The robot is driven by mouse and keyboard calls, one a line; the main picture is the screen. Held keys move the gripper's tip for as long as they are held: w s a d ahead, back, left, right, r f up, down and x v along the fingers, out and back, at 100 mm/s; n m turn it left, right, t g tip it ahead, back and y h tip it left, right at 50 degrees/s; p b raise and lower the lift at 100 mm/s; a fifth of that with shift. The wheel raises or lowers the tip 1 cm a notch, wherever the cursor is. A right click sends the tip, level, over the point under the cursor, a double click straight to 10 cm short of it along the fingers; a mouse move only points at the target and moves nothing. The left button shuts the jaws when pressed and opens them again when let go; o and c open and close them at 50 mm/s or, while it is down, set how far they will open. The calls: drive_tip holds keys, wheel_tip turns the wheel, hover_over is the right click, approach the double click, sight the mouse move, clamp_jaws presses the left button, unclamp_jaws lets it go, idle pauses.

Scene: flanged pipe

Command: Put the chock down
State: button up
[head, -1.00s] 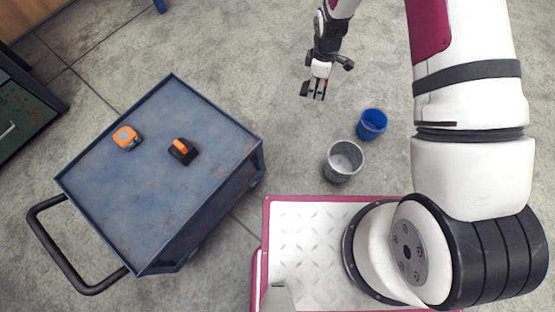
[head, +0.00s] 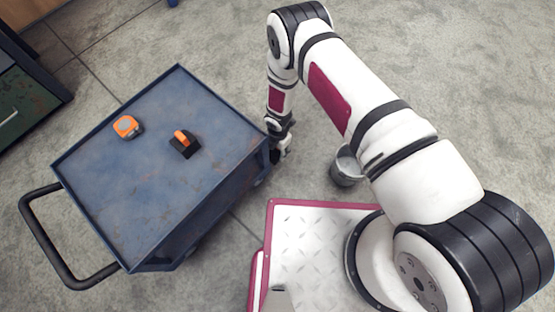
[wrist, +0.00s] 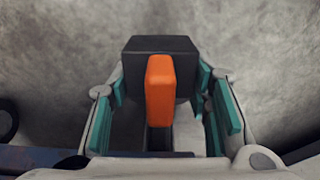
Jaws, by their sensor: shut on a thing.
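A chock (wrist: 160,88), a dark block with an orange handle, is between the teal-padded fingers of my gripper (wrist: 162,100) in the wrist view. My gripper is shut on it, with grey floor behind it. In the head view my gripper (head: 280,150) hangs at the right side of the blue cart (head: 130,215). The held chock cannot be made out there. A similar black chock with an orange handle (head: 185,143) stands on the cart top.
An orange and grey tape measure (head: 126,127) lies on the cart top. The near part of the top is bare. A grey metal bucket (head: 345,170) stands on the floor right of my gripper, partly behind my arm. The cart's black handle (head: 60,250) sticks out at left.

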sight(278, 157)
wheel_tip(278, 157, down, 8)
drive_tip(key=b, duration=0.3)
drive_tip(key=shift+r, duration=0.25)
drive_tip(key=shift+r, duration=0.1)
drive_tip(key=o, duration=1.3)
wheel_tip(278, 157, up, 12)
drive_tip(key=p, duration=0.5)
